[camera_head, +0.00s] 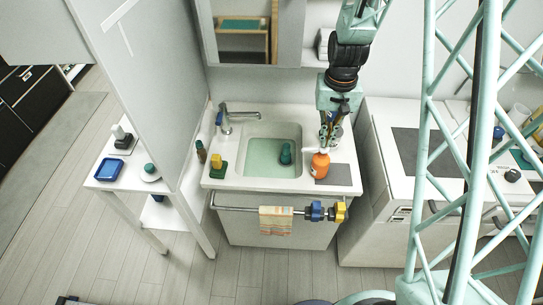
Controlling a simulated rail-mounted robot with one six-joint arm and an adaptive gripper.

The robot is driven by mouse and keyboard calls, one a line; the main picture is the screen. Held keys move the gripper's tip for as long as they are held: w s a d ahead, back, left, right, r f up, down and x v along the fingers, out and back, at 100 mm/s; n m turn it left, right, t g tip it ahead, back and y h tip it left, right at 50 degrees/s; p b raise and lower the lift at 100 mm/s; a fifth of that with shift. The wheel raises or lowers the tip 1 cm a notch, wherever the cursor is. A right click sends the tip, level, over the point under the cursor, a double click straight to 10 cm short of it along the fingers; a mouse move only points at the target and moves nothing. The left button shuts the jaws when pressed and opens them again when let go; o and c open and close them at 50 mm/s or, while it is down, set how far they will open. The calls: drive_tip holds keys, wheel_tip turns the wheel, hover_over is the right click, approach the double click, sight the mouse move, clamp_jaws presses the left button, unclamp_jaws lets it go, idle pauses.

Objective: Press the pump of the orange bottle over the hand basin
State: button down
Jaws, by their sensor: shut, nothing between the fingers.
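The orange bottle (319,166) stands upright at the right front corner of the hand basin (250,170), next to a dark grey mat. Its pale pump head (311,150) points left, toward the basin. My gripper (325,146) points down and is shut and empty, right above the bottle's top. Its fingertips overlap the pump in this view, and I cannot tell whether they touch it. The basin has a greenish bottom, with a dark teal object (285,153) in it.
A tap (225,121) stands at the basin's back left. A green and yellow item (217,164) and a small dark bottle (201,152) are on the left rim. A front rail holds a striped towel (275,220) and blue and yellow knobs. A tall partition stands left.

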drive_tip(key=shift+f+b, duration=1.4)
drive_tip(key=shift+f, duration=0.4)
idle(0.5)
drive_tip(key=shift+r, duration=0.25)
drive_tip(key=shift+r+p, duration=0.7)
drive_tip(key=shift+r, duration=0.85)
drive_tip(key=shift+r, duration=0.15)
drive_tip(key=shift+r+p, duration=1.25)
drive_tip(key=shift+r, duration=1.6)
